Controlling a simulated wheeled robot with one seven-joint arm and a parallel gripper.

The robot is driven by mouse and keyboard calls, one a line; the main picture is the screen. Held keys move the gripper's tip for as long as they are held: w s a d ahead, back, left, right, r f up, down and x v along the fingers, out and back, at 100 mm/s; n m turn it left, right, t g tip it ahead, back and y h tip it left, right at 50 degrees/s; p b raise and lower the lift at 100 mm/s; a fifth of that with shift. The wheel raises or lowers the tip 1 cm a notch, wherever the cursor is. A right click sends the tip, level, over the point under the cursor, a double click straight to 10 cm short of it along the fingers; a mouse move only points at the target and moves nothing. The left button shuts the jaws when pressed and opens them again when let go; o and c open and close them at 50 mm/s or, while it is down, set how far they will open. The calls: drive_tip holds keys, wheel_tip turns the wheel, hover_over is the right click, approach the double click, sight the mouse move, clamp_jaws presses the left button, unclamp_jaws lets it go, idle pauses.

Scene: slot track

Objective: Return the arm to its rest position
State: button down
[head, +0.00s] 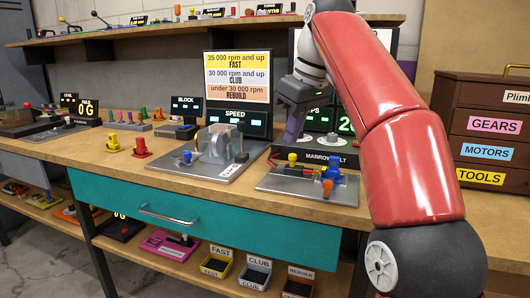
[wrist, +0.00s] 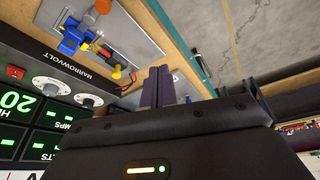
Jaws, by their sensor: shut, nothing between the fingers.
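My gripper (head: 292,134) points downward over the bench, in front of the Marrowvolt unit (head: 310,156) with its green displays. Its purple-grey fingers are together and empty. In the wrist view the shut fingers (wrist: 158,86) stick out past the dark gripper body. Beyond them is the metal plate (wrist: 140,25) with blue, yellow and orange parts. My red arm reaches in from the lower right and hides part of the unit. The same plate (head: 305,192) lies in front of the unit in the head view. The fingertips look apart from it, though their exact height is hard to tell.
Left of my gripper is the speed rig (head: 215,152) with its display and sign. A red peg (head: 141,148) and a yellow peg (head: 113,143) stand on the bench (head: 110,165). A shelf (head: 150,32) runs above. Labelled drawers (head: 490,125) stand at the right.

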drive_tip(key=s+d+f+m+t+h, duration=0.1)
drive_tip(key=s+d+f+m, duration=0.2)
drive_tip(key=s+f, duration=0.5)
drive_tip(key=s+d+f+m+t, duration=0.1)
drive_tip(key=s+d+f+m, duration=0.2)
drive_tip(key=s+f, duration=0.5)
drive_tip(key=s+d+f+m+h, duration=0.1)
drive_tip(key=s+d+f+m, duration=0.2)
drive_tip(key=s+f, duration=0.5)
wheel_tip(320, 180, down, 4)
drive_tip(key=shift+d+f+t+h, duration=0.15)
drive_tip(key=shift+d+t+h, duration=0.15)
drive_tip(key=shift+d+t, duration=0.15)
